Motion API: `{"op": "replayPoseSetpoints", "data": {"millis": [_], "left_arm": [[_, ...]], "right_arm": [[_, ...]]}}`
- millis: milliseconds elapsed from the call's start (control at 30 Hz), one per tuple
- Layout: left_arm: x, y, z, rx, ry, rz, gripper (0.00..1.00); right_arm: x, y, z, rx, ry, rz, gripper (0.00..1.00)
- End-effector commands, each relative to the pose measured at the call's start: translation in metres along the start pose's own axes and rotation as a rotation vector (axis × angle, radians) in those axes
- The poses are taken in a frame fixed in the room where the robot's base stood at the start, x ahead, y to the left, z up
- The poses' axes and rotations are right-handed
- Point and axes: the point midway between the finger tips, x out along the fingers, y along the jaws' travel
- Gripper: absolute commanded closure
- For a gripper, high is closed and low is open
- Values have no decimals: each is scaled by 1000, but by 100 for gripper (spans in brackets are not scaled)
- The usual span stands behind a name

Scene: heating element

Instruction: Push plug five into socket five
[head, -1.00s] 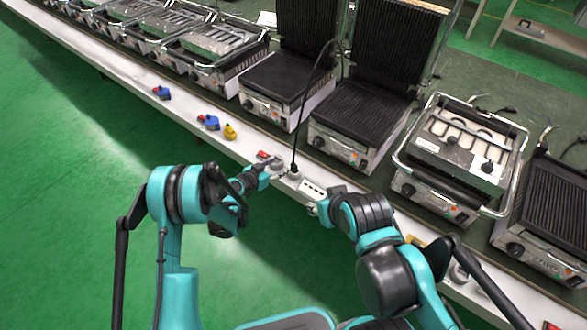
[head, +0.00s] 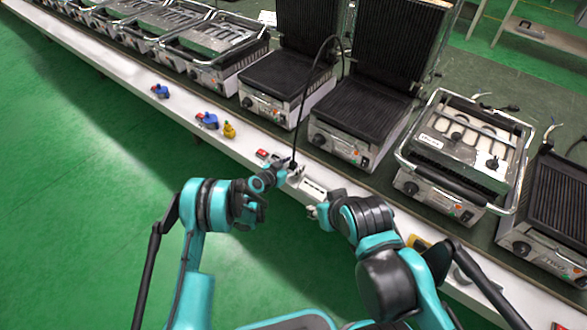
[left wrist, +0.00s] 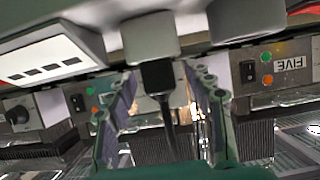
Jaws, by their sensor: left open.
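The black plug (left wrist: 157,74) stands at the face of a grey socket box (left wrist: 150,38) in the left wrist view, which looks upside down. Its black cable (head: 312,85) arches up to a grill in the head view. My left gripper (left wrist: 160,80) is open, with one finger on each side of the plug and cable. I cannot tell whether the fingers touch the plug, or how deep it sits. In the head view my left gripper (head: 283,173) partly hides the socket. My right gripper (head: 315,211) is near the table edge; its fingers are too small to read.
A white slotted power strip (head: 313,190) lies beside the socket. A grill labelled FIVE (left wrist: 289,63) shows in the left wrist view. Blue (head: 207,121) and yellow (head: 229,130) connectors lie farther left along the white table edge (head: 180,118). Grills line the table behind.

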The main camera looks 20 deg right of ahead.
Motion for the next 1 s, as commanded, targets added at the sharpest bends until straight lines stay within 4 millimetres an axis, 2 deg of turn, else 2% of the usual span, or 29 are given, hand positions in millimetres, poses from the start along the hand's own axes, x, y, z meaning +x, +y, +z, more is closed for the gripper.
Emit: {"op": "replayPoseSetpoints", "data": {"millis": [67,267,300,667,833,967,1000], "left_arm": [[0,0,0,0,0,0,47],[-1,0,0,0,0,0,98],[-1,0,0,0,0,0,100],[-2,0,-4,0,0,0,100],[-9,0,-20,0,0,0,100],[-18,0,-42,0,0,0,100],[-16,8,-47,2,0,3,100]], "right_arm": [[0,0,0,0,0,0,60],[0,0,0,0,0,0,60],[0,0,0,0,0,0,60],[-2,0,-2,0,0,0,60],[-10,0,-7,0,0,0,60],[-20,0,-15,0,0,0,60],[-22,0,-16,0,0,0,60]]}}
